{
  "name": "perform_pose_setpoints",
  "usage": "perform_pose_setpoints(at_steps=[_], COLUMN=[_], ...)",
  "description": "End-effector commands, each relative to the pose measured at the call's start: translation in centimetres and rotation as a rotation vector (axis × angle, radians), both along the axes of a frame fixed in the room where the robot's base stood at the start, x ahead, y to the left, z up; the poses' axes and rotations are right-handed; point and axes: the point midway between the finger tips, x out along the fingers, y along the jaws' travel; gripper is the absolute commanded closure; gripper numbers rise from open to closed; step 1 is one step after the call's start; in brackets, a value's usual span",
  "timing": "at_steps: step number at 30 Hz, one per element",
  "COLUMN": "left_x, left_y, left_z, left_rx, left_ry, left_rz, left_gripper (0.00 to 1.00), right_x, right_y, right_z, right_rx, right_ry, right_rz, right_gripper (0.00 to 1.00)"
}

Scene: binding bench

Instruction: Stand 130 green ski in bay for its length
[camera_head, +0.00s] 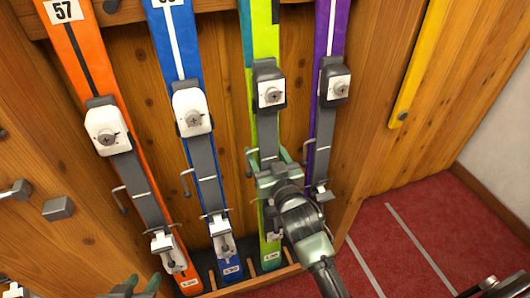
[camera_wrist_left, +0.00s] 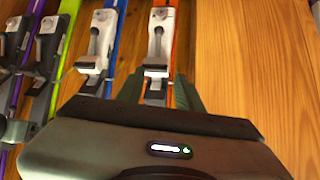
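The green ski (camera_head: 264,30) stands upright in the rack, third from the left in the head view, its foot at a slot beside a small label too small to read surely. My right gripper (camera_head: 270,160), its arm coming from the lower right, has its fingers around the green ski below the upper binding. They appear closed on it; the contact is partly hidden. The green ski also shows at the left of the left wrist view (camera_wrist_left: 70,35). My left gripper (camera_head: 140,284) is low at the left, open and empty; the wrist view shows its fingers apart before the orange ski.
The orange ski (camera_head: 75,50), blue ski (camera_head: 185,50) and purple ski (camera_head: 329,40) stand beside it in the wooden rack. A yellow strip (camera_head: 420,65) is on the panel at right. Metal hooks (camera_head: 58,208) project at left. Red floor (camera_head: 410,220) lies at right.

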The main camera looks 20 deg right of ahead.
Motion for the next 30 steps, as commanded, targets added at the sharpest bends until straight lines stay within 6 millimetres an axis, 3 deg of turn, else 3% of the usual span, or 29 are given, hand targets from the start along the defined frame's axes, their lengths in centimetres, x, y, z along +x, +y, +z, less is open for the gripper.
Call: perform_pose_setpoints(at_steps=[12,30], left_x=[2.1,3.0], left_y=[-0.8,-1.4], left_z=[1.9,3.1], left_rx=[-0.026,-0.045], left_ry=[-0.129,-0.203], left_rz=[-0.012,-0.02], left_gripper=[0.64,0.64], right_x=[0.1,0.1], right_y=[0.0,0.0], right_z=[-0.6,-1.1], right_rx=[0.001,0.001], right_ry=[-0.013,-0.013], right_rz=[0.001,0.0], right_gripper=[1.0,1.0])
